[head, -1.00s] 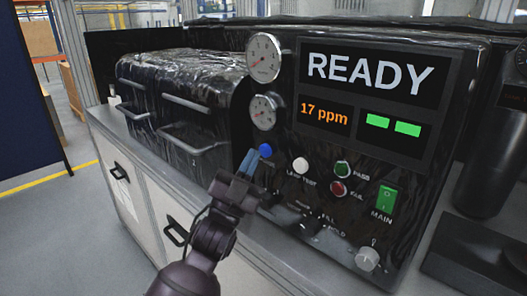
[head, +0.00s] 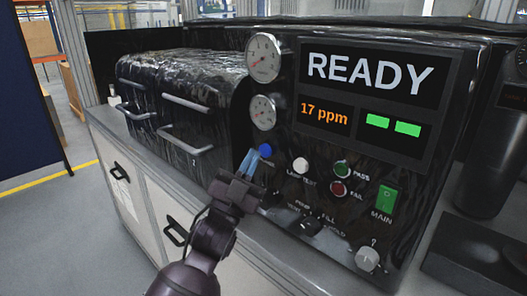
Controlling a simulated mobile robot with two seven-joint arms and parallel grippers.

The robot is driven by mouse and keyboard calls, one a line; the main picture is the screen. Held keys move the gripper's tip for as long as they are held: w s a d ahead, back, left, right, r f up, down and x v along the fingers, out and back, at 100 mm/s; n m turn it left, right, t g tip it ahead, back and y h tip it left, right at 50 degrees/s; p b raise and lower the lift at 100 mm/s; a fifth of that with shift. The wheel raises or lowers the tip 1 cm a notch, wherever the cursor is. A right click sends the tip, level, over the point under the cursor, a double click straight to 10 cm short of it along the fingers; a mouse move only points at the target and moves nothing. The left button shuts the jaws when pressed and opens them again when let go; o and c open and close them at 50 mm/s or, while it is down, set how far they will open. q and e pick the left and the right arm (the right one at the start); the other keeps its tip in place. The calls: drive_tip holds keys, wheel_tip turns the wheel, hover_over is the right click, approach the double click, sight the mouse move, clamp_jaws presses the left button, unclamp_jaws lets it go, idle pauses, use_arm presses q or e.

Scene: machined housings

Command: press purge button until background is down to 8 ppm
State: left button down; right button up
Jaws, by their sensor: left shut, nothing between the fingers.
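The black machine's front panel carries a display (head: 365,95) that reads READY, with 17 ppm in orange and two green bars. A blue button (head: 265,150) sits at the panel's lower left; its label is hidden or unreadable, so I cannot tell whether it is the purge button. My left gripper (head: 250,162) is shut and empty, its fingertips right at the lower left of the blue button. I cannot tell whether they touch it. My right gripper is not in view.
Right of the blue button are a white button (head: 301,165), a green PASS lamp (head: 342,169), a red FAIL lamp (head: 338,188), a green MAIN switch (head: 386,199) and knobs. Two gauges (head: 263,58) sit above. A black chamber with handles (head: 185,105) stands left.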

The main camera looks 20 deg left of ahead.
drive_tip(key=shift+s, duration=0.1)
use_arm(q)
drive_tip(key=shift+w+d, duration=0.15)
drive_tip(key=shift+w, duration=0.25)
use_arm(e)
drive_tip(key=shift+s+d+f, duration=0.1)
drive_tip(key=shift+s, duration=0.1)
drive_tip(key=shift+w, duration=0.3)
